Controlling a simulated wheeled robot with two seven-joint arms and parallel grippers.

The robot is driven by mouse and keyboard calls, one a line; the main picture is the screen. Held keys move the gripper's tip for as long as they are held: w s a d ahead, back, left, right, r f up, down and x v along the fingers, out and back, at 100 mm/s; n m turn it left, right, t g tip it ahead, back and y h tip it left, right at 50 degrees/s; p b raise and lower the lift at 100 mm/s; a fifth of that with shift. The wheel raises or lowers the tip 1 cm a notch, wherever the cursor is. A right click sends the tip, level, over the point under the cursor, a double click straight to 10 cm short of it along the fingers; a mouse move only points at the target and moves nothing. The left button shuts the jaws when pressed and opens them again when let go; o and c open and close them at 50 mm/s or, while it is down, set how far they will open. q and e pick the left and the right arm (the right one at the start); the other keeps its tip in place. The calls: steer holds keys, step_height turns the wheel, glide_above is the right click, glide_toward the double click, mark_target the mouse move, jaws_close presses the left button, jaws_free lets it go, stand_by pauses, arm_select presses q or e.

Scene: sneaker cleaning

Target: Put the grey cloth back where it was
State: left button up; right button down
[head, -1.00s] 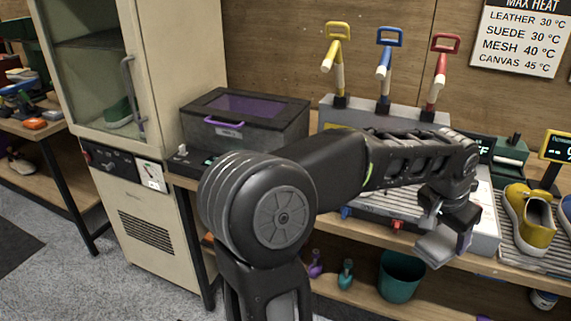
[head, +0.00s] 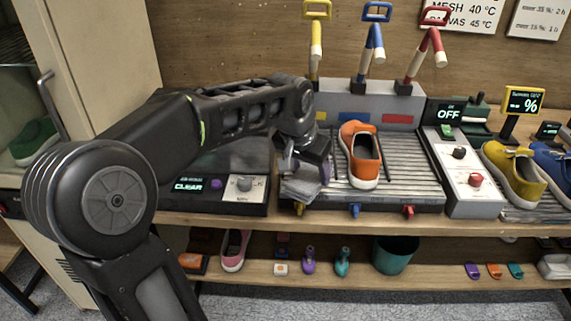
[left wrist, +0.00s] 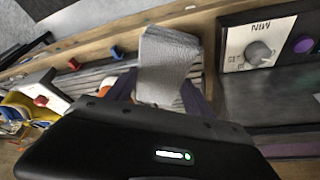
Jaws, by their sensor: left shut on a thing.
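The grey cloth (head: 301,187) hangs from my left gripper (head: 308,165) in the head view, over the left end of the slatted rack. In the left wrist view the cloth (left wrist: 167,62) is pinched between the dark fingers of the left gripper (left wrist: 158,98). The left gripper is shut on it. I cannot tell whether the cloth touches the rack or the bench edge below it. My right gripper is not in view.
An orange sneaker (head: 364,160) stands on the slatted rack (head: 410,185), just right of the gripper. A dark control box (head: 215,192) with a dial lies to the left. Colored taps (head: 374,50) rise behind. A teal bucket (head: 395,254) sits on the shelf below.

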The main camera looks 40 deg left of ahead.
arm_select(q)
steer(key=shift+d+r, duration=0.1)
steer(key=shift+w+a+r, duration=0.15)
steer(key=shift+a+r, duration=0.05)
steer(key=w+a+r+n+y+p, duration=0.2)
steer(key=w+a+r+n+p, duration=0.2)
steer(key=w, duration=0.3)
steer(key=shift+w+a+r+n+g, duration=0.3)
steer(key=shift+a+r+n+g, duration=0.1)
steer(key=shift+a+r+n, duration=0.35)
steer(key=shift+d+f, duration=0.1)
steer(key=shift+f, duration=0.1)
step_height(320, 180, down, 6)
steer(key=shift+f+p, duration=0.1)
steer(key=shift+p, duration=0.4)
